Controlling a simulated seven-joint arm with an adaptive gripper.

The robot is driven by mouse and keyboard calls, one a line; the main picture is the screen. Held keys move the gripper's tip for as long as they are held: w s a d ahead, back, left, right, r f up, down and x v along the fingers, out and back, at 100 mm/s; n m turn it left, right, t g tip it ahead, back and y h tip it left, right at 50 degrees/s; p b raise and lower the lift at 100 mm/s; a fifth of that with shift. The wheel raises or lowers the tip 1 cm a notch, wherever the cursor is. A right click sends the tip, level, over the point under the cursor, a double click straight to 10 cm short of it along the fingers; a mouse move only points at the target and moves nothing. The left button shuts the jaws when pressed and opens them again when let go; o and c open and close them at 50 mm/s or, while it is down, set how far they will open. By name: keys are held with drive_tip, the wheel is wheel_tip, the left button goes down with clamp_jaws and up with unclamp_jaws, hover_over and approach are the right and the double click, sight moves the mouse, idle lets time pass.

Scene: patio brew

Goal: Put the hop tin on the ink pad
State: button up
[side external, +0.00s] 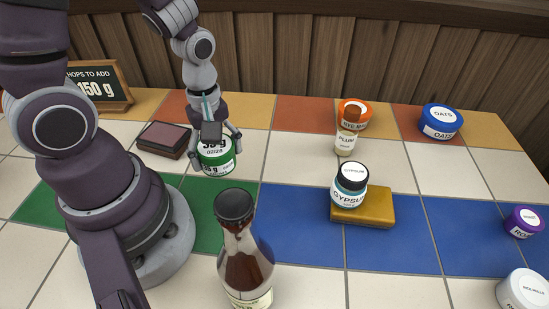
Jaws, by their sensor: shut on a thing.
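The hop tin is a green tin (217,165) with a white label, partly reading "35 g". My gripper (217,150) points down over it and is shut on it, one finger on each side. The fingers hide part of its lid. I cannot tell whether the tin touches the tiles or is slightly lifted. The ink pad (164,139), a dark flat block with a reddish-brown top, lies just left of the tin, with a small gap between them.
A brown bottle (244,255) stands in front. A gypsum jar (350,187) sits on a yellow block (377,208). A chalkboard (97,86) stands back left.

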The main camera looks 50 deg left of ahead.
drive_tip(key=a+r+n, duration=0.3)
drive_tip(key=a+n, duration=0.4)
drive_tip(key=a, duration=0.2)
wheel_tip(320, 180, up, 3)
drive_tip(key=n, duration=0.7)
hover_over(163, 133)
drive_tip(key=shift+n, duration=0.4)
wheel_tip(163, 133, down, 8)
drive_tip(key=shift+d+r, duration=0.1)
drive_tip(key=shift+r, duration=0.05)
drive_tip(key=shift+f, duration=0.25)
drive_tip(key=o, duration=1.1)
drive_tip(key=shift+o, duration=0.2)
drive_tip(key=shift+r, duration=0.1)
